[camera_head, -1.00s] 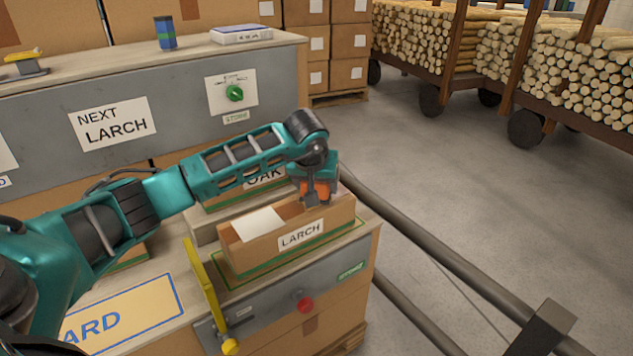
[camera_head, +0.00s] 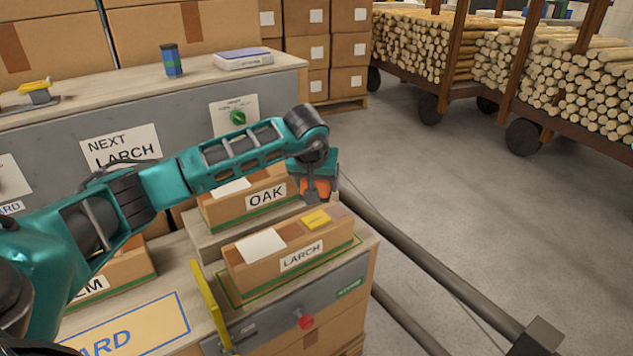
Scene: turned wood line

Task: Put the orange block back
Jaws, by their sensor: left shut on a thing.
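My left gripper (camera_head: 319,194) is above and behind the right end of the LARCH box (camera_head: 290,262). It is shut on the orange block (camera_head: 318,185), which shows partly between the dark fingers. Gripper and block appear clear of the box. The LARCH box lies inside a green outline on the front bench, with a white paper and a yellow piece (camera_head: 316,219) on top. My right gripper is not in view.
The OAK box (camera_head: 265,196) stands just behind. A yellow bar (camera_head: 209,305) and a red button (camera_head: 306,322) are at the bench's front. A blue-green can (camera_head: 171,61) and a white case (camera_head: 243,59) stand on the back shelf. Dark rails run along the right.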

